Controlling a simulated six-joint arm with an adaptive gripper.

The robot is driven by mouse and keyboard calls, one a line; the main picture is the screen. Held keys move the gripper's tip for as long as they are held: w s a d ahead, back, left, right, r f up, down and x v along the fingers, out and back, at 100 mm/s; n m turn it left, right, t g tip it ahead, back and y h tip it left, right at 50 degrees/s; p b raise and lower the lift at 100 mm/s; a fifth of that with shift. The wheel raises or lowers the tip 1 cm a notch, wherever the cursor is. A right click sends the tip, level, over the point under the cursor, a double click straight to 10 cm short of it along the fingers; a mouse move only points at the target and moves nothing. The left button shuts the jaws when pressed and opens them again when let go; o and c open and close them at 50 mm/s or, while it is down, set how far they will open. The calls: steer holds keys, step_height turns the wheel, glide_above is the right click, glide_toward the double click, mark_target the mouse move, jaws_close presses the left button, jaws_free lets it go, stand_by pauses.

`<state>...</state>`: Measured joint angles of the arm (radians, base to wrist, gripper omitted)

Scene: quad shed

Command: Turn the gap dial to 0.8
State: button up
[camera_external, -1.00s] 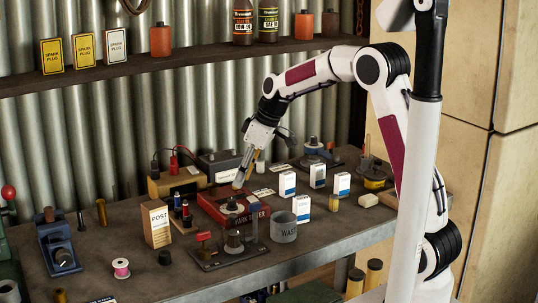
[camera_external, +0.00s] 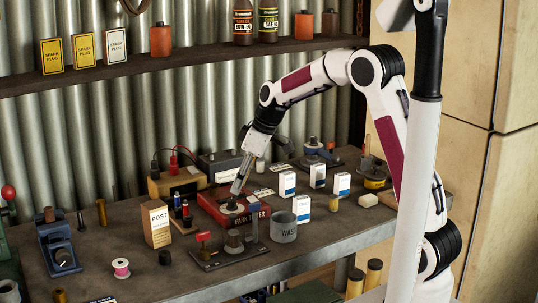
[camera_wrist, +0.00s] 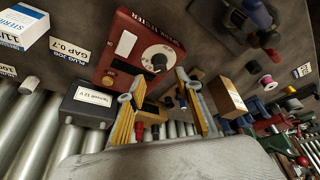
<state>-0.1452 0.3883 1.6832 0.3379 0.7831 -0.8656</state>
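The red tester box (camera_external: 213,203) lies on the bench, with lettering on its front partly hidden. In the wrist view the same box (camera_wrist: 125,40) carries a dark round knob on a pale dial (camera_wrist: 156,58) with marks around it. I cannot read the dial's setting. My gripper (camera_external: 236,190) is over the box, pointing down at a tilt. In the wrist view my gripper (camera_wrist: 153,88) is open, with its two yellow-sided fingers apart. The dial shows just beyond the gap between the fingertips, and I see nothing held. I cannot tell whether a finger touches the box.
White cartons (camera_external: 287,184) stand right of the box, and a grey waste cup (camera_external: 284,227) stands in front. A metal stand (camera_external: 228,250) is close in front, a post carton (camera_external: 156,223) left. A "GAP 0.7" label (camera_wrist: 70,50) lies beside the box.

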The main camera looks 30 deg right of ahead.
mark_target(232, 199)
steer(key=shift+x, duration=2.7)
jaws_close()
